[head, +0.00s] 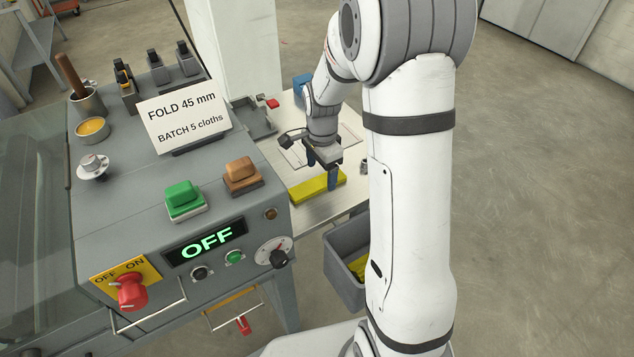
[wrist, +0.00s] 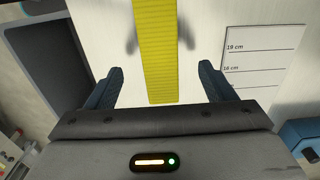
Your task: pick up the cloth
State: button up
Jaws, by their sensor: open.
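The cloth (head: 318,189) is a yellow folded strip lying on the pale table beside the machine. In the wrist view the cloth (wrist: 158,50) runs up and down the picture between the two fingers and past the top edge. My gripper (head: 322,172) is over the table, above and close to the cloth. In the wrist view my gripper (wrist: 160,85) is open, with one blue finger on each side of the cloth and a gap to it on both sides. Nothing is held. I cannot tell the exact height of the fingertips above the cloth.
A grey machine (head: 150,225) with buttons and an OFF display (head: 205,241) stands left of the table. A grey bin (head: 345,268) with yellow cloth inside is below the table's front. A marked measuring card (wrist: 262,56) lies right of the cloth in the wrist view.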

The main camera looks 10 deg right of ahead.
aim_at(317, 185)
jog(key=shift+f, duration=1.5)
jog(key=shift+c, duration=0.4)
jog(key=c, duration=1)
jog(key=shift+o, duration=0.2)
